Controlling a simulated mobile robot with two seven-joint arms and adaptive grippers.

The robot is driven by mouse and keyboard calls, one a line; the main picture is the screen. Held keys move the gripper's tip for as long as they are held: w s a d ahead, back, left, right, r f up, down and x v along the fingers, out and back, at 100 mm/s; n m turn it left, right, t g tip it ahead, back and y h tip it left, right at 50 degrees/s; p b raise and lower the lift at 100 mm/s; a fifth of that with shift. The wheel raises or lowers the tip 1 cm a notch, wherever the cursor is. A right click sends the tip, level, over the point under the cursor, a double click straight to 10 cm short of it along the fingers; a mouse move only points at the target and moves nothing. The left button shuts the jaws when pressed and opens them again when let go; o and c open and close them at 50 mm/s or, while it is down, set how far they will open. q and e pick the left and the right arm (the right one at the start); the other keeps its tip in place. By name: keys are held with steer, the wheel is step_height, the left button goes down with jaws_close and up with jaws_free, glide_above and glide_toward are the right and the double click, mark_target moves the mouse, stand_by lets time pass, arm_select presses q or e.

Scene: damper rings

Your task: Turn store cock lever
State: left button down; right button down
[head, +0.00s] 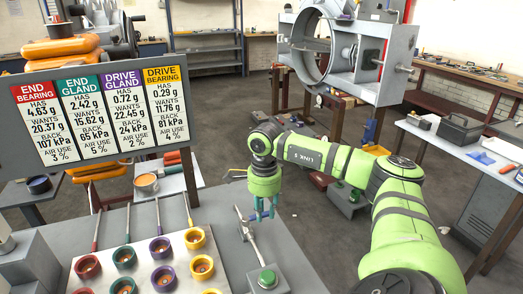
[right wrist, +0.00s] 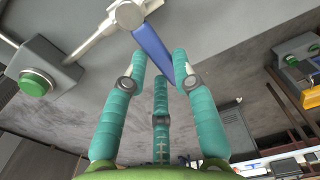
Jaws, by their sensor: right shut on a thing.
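The store cock's blue lever (right wrist: 150,43) slants down from a round metal cock body (right wrist: 127,14) on a pipe in the right wrist view. My right gripper (right wrist: 160,70) has its teal fingers closed around the lower end of the lever. My left gripper is in neither view.
A box with a green button (head: 267,277) stands at the pipe's near end. A panel with several coloured ring cups (head: 160,248) lies left of it. A sign board (head: 105,113) stands behind. Open floor (head: 310,235) lies right of the bench.

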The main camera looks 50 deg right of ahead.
mark_target(264, 214)
steer(key=shift+w+n, duration=0.1)
steer(key=shift+n, duration=0.2)
steer(key=c, duration=1)
jaws_free()
steer(key=shift+d, duration=0.1)
steer(key=shift+r, duration=0.1)
step_height(264, 214, up, 12)
steer(key=shift+f, duration=0.1)
